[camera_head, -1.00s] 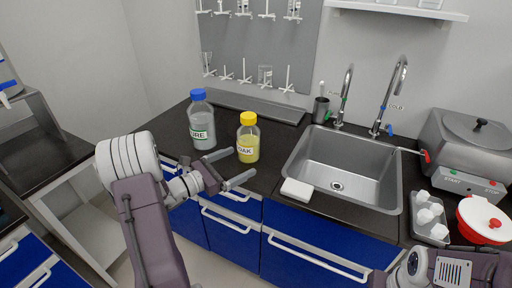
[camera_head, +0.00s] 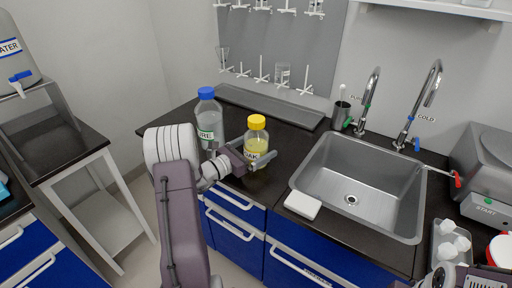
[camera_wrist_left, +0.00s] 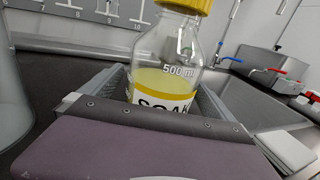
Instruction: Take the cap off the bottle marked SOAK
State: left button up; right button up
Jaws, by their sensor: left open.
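The bottle marked SOAK (camera_head: 256,144) stands upright on the dark counter, clear with pale yellow liquid. Its yellow cap (camera_head: 257,122) is on. My left gripper (camera_head: 257,155) is open at the bottle's lower body, with a finger on each side. In the left wrist view the SOAK bottle (camera_wrist_left: 165,80) stands between the two grey fingers, and its cap (camera_wrist_left: 187,5) is cut by the top edge. I cannot tell whether the fingers touch the glass. Part of my right arm shows at the lower right; its gripper is out of view.
A blue-capped bottle (camera_head: 209,122) with a partly hidden label stands close left of the SOAK bottle. A sink (camera_head: 352,200) lies to the right, with a white block (camera_head: 302,205) at its near left corner. A pegboard (camera_head: 280,45) stands behind.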

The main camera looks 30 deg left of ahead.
aim_at(265, 134)
pick_arm(q)
jog(key=x, duration=0.2)
jog(key=shift+w+d+f, duration=0.1)
jog(key=shift+w+d, duration=0.05)
jog(key=shift+w, duration=0.2)
jog(key=shift+s, duration=0.1)
jog(key=shift+c, duration=0.9)
jog(key=c, duration=1.9)
jog(key=shift+c, duration=0.2)
jog(key=shift+r, duration=0.85)
jog(key=r, duration=0.2)
jog(key=r+p, duration=0.1)
jog(key=shift+d, duration=0.25)
jog(key=s+d+r, duration=0.5)
jog(key=d+r, duration=0.1)
jog(key=d, duration=0.3)
jog(key=shift+d+r+p, duration=0.25)
jog(key=shift+d+p, duration=0.15)
jog(key=shift+p, duration=0.05)
